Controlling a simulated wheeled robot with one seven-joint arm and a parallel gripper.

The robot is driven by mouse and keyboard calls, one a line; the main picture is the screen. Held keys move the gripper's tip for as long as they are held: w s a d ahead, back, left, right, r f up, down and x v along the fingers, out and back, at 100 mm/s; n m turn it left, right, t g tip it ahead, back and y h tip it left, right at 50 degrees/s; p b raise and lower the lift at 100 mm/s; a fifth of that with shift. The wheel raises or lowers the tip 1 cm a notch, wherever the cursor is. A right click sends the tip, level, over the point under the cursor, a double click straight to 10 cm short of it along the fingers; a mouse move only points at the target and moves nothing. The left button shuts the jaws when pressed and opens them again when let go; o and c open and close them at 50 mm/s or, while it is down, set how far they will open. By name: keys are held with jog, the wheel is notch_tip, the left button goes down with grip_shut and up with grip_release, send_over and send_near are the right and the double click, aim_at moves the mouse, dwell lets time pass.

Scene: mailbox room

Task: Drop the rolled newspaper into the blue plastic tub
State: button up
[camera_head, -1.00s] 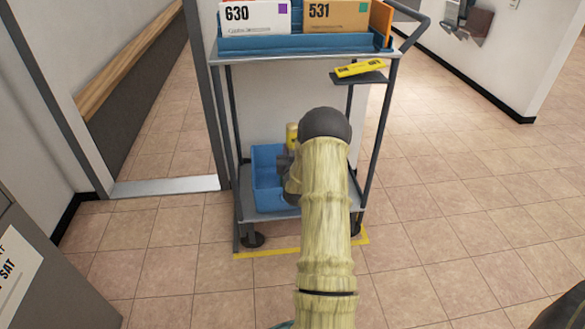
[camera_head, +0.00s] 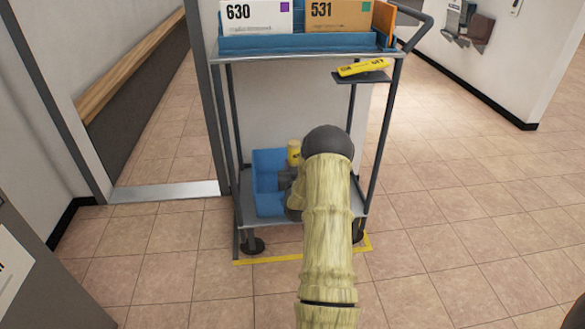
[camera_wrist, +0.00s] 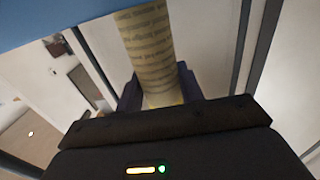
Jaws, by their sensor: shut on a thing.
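The rolled newspaper (camera_head: 293,152) is a pale yellow roll, and one end of it shows over the blue plastic tub (camera_head: 267,204). In the wrist view the printed newspaper (camera_wrist: 148,45) runs up from between my fingers. My gripper (camera_head: 284,180) is shut on it at the tub, partly hidden behind my arm. The wrist view shows my gripper (camera_wrist: 160,95) with a dark finger on each side of the roll. The tub stands on the cart's lower shelf, its right part hidden by my arm. I cannot tell whether the newspaper touches the tub.
The cart's (camera_head: 232,130) thin posts flank the tub. Its top shelf, above the tub, carries a blue tray (camera_head: 300,42) with boxes marked 630 and 531. A yellow item (camera_head: 362,67) lies on a small side shelf. Open tiled floor is at the right.

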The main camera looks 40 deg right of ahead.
jog(key=shift+s+d+f, duration=0.1)
jog(key=shift+s+f, duration=0.05)
jog(key=shift+f, duration=0.15)
jog(key=shift+f+b, duration=0.3)
jog(key=shift+b, duration=0.1)
jog(key=o, duration=1)
jog(key=shift+o, duration=0.2)
jog(key=r+p+v, duration=0.1)
jog(key=p+v, duration=0.4)
jog(key=v, duration=0.7)
jog(key=shift+p, duration=0.35)
